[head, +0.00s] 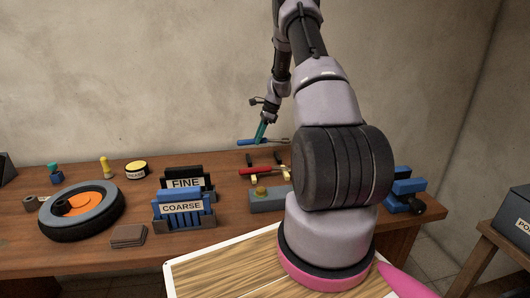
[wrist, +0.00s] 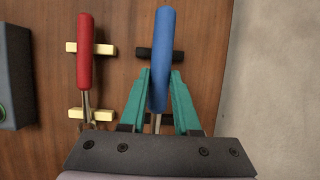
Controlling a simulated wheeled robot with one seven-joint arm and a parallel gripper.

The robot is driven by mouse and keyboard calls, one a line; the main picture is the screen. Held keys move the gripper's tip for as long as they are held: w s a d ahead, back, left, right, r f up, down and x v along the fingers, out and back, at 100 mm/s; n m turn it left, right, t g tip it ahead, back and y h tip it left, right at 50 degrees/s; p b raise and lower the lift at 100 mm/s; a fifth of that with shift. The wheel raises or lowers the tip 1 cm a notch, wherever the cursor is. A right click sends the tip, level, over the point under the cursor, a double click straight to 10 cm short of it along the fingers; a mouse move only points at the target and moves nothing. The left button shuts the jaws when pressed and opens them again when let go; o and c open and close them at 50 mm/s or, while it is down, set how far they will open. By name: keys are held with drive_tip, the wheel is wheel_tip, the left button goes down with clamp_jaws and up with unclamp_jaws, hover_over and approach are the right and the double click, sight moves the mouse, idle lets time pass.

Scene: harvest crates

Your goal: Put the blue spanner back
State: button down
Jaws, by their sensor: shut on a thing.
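The blue spanner (head: 250,143) has a blue handle and a metal shaft, and it is held up above the back of the workbench in the head view. My gripper (head: 262,134) has teal fingers shut on its handle. In the wrist view the blue handle (wrist: 164,35) points up the picture between the fingers (wrist: 160,78). A black rest (wrist: 144,55) lies on the bench beneath the handle, in line with it, apparently with a gap. The spanner's metal end is mostly hidden by my gripper.
A red-handled tool (wrist: 84,60) lies on two cream rests (wrist: 102,48) left of the spanner. A grey block (head: 267,200) with a brass knob stands nearer. FINE and COARSE holders (head: 183,222), a wheel (head: 82,211) and a blue vise (head: 408,190) are also on the bench.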

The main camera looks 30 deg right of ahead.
drive_tip(key=shift+f, duration=3)
drive_tip(key=c, duration=0.6)
unclamp_jaws()
drive_tip(key=shift+f, duration=0.15)
drive_tip(key=shift+c, duration=0.2)
drive_tip(key=v, duration=1)
drive_tip(key=shift+s+d, duration=0.1)
drive_tip(key=shift+d, duration=0.05)
drive_tip(key=s+a+r+n+t+h, duration=0.1)
drive_tip(key=s+a+r+n, duration=0.3)
drive_tip(key=r, duration=0.5)
drive_tip(key=s+a+r+n, duration=0.1)
drive_tip(key=s+a+r, duration=0.35)
drive_tip(key=r, duration=0.35)
drive_tip(key=s+a+r+n+t+h, duration=0.1)
drive_tip(key=s+a+r+n, duration=0.3)
drive_tip(key=r, duration=0.5)
drive_tip(key=s+a+r+n+t, duration=0.1)
drive_tip(key=s+a+r+n, duration=0.1)
drive_tip(key=s, duration=0.5)
drive_tip(key=s+a+r+n+t, duration=0.1)
drive_tip(key=s+a+r+n, duration=0.1)
drive_tip(key=s+a, duration=0.3)
drive_tip(key=s+a+r+n+t, duration=0.2)
drive_tip(key=s+a+r+n, duration=0.1)
drive_tip(key=s, duration=0.8)
drive_tip(key=shift+a+n, duration=0.2)
drive_tip(key=shift+n, duration=0.4)
